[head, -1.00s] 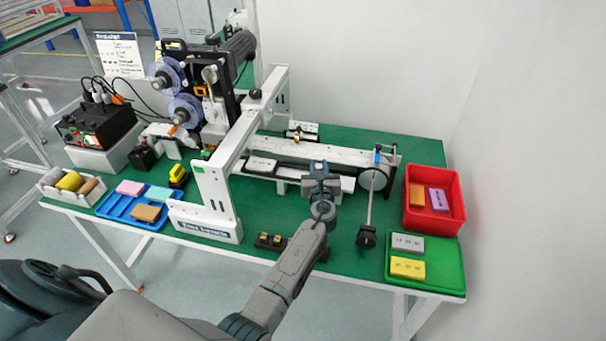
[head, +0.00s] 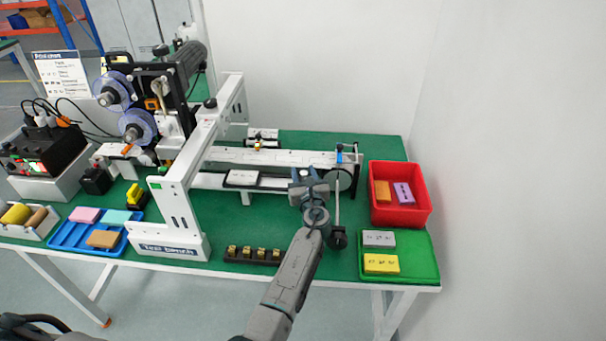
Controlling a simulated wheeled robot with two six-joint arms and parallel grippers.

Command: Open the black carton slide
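My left gripper (head: 308,178) is over the right end of the machine's white rail, beside the round wheel (head: 339,180). I see it from behind, so its finger gap is unclear. A thin rod runs down from the wheel to a black knob (head: 337,239), just right of my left wrist. A white block (head: 243,178) lies on the front rail (head: 210,181), left of the gripper and apart from it. I cannot single out a black carton slide; the gripper hides part of the rail end. My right gripper is out of view.
A black holder (head: 253,256) with several brass pieces lies left of my forearm. The machine's white frame (head: 178,215) stands left. A red bin (head: 400,216) and a green tray (head: 425,262) are at the right. A blue tray (head: 70,238) is far left.

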